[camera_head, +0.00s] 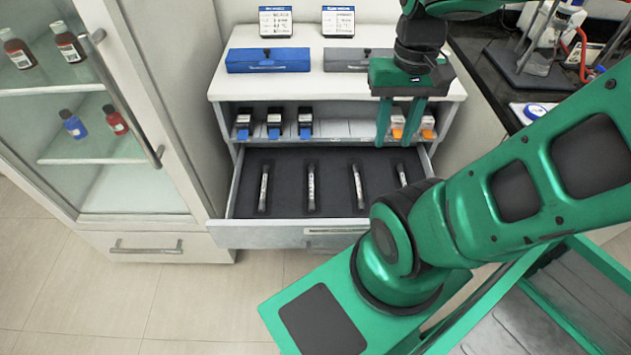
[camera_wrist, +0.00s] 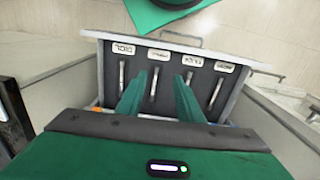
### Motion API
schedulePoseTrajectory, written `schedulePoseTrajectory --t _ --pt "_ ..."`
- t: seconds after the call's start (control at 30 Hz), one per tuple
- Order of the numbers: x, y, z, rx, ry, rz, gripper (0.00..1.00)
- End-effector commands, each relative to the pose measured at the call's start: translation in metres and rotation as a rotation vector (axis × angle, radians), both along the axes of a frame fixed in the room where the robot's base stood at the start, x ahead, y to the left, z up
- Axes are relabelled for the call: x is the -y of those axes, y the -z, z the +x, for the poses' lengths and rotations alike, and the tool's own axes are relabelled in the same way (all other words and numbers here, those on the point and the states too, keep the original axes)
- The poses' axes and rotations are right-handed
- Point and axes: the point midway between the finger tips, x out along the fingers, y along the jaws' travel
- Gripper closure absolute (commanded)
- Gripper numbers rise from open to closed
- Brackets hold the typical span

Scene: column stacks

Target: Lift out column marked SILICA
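An open drawer (camera_head: 335,208) holds several slim, pale columns in a row of slots in dark foam. In the head view they are the far-left column (camera_head: 263,188), second (camera_head: 311,188), third (camera_head: 358,187) and far-right column (camera_head: 402,176), partly hidden by my arm. In the wrist view, white labels (camera_wrist: 192,61) lie by the slots along the drawer front; their writing is too small to read surely, so I cannot tell which is SILICA. My gripper (camera_head: 399,142) is open and empty, above the right rear of the drawer. Its parted fingers (camera_wrist: 160,78) point toward the drawer.
A shelf above the drawer holds several small boxes (camera_head: 274,124). A blue case (camera_head: 268,60) and a grey case (camera_head: 357,60) lie on the cabinet top. A glass-door cupboard (camera_head: 80,110) stands left. A dark bench (camera_head: 490,75) with glassware is right. Floor in front-left is clear.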

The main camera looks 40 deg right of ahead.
Motion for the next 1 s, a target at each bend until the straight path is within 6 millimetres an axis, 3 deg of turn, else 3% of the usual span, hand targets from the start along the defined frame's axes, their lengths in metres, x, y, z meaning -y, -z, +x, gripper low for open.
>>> schedulePoseTrajectory --t 0.37,0.67,1.0 --pt "0.002 -0.002 -0.005 0.009 0.002 -0.009 0.67" --pt "0.026 0.032 0.062 -0.017 0.012 -0.075 0.67" --pt "0.025 0.109 0.148 -0.019 0.01 -0.103 0.67"
